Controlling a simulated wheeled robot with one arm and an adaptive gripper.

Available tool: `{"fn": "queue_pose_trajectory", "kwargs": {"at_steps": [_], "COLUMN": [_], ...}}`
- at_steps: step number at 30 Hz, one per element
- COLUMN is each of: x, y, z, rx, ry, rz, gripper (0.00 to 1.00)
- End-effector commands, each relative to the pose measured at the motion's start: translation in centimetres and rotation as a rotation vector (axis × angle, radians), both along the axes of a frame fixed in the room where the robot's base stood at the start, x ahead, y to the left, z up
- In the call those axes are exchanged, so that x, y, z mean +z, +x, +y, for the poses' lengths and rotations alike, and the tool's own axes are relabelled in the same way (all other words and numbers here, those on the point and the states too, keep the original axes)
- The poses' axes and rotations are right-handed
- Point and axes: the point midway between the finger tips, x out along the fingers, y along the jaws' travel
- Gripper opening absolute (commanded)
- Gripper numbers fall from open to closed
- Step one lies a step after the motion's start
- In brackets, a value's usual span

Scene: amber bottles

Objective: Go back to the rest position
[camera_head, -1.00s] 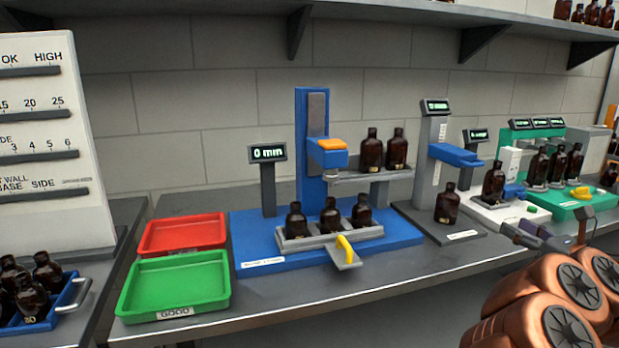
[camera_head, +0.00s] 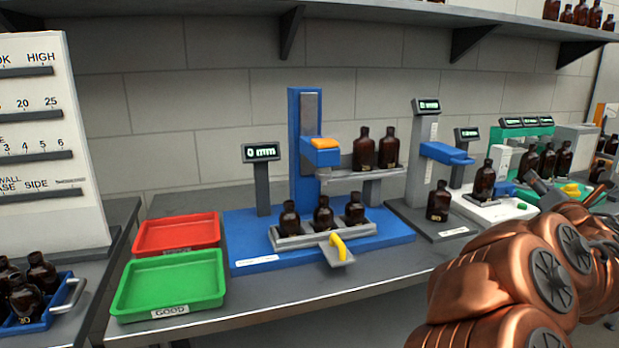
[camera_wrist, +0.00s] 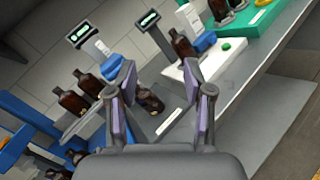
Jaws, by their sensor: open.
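My gripper (camera_wrist: 158,88) is open in the wrist view, with nothing between its two fingers. Past the fingers, a dark amber bottle (camera_wrist: 149,100) stands on the grey gauge base; in the head view this bottle (camera_head: 438,202) is on the grey stand to the right of the blue station. In the head view my copper arm fills the lower right. Part of my gripper (camera_head: 541,186) shows there, in front of the green station, and its fingertips are hard to make out.
The blue station (camera_head: 390,233) holds several bottles in a grey tray and on a ledge. A red tray (camera_head: 177,233) and green tray (camera_head: 168,285) sit empty at left. A blue crate of bottles (camera_head: 58,304) stands far left. The bench front is clear.

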Motion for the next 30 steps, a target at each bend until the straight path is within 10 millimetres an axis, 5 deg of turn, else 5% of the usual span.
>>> {"fn": "queue_pose_trajectory", "kwargs": {"at_steps": [7, 17, 23, 30], "x": [-0.1, -6.5, -12.5, -19.9], "y": [-3.0, -8.0, -11.4, -16.6], "z": [-0.3, 2.6, 7.2, 15.8], "rx": [-0.215, -0.495, -0.686, -0.968], "ry": [0.387, 0.957, 1.294, 1.633], "rz": [-0.124, -0.233, -0.235, -0.149], "gripper": [0.52, 0.52, 0.52, 0.52]}}
